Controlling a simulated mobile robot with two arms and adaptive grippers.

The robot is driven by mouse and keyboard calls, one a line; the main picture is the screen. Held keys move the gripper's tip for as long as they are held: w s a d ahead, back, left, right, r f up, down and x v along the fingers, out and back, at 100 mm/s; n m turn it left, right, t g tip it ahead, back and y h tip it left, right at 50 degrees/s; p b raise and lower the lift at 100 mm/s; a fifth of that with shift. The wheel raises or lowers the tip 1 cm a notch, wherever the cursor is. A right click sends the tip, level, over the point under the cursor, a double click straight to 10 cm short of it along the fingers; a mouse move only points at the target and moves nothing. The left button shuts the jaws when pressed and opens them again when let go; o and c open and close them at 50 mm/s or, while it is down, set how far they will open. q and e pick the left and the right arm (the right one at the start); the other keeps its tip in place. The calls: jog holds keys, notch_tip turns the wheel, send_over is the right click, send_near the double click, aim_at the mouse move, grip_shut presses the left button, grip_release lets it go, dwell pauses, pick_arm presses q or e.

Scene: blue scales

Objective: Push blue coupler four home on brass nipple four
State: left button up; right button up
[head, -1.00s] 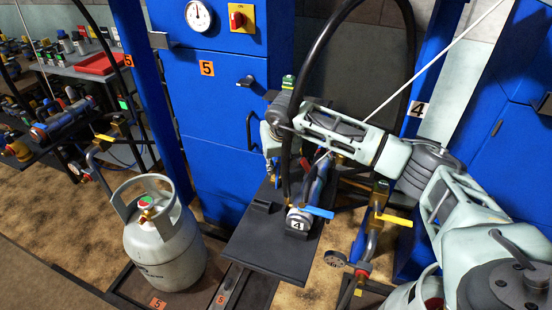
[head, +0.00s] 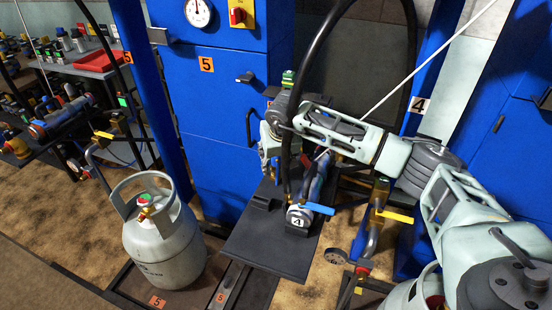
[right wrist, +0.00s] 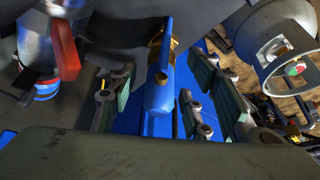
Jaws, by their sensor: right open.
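A round fitting marked 4 (head: 298,217) with a blue lever (head: 317,208) sits on a dark shelf (head: 262,245). A blue-grey body (head: 319,178) lies behind it; I cannot tell which part is coupler four. My right gripper (right wrist: 160,95) is open in the right wrist view, its fingers on either side of a blue handle. A brass part (right wrist: 157,48) shows behind that handle. Contact with the fingers cannot be told. In the head view my right arm reaches in above the shelf and its fingertips are hard to make out. The joint at the nipple is hidden. My left gripper is not in view.
A black hose (head: 288,140) hangs down to the fitting. A grey gas cylinder (head: 163,240) stands left of the shelf. A brass valve with a yellow lever (head: 395,216) is to the right. A blue cabinet (head: 215,110) stands behind.

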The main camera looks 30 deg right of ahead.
jog(key=shift+r, duration=0.1)
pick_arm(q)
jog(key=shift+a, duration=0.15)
pick_arm(e)
jog(key=v, duration=0.7)
jog(key=shift+s+r, duration=0.25)
jog(key=shift+r, duration=0.1)
jog(key=shift+c, duration=0.3)
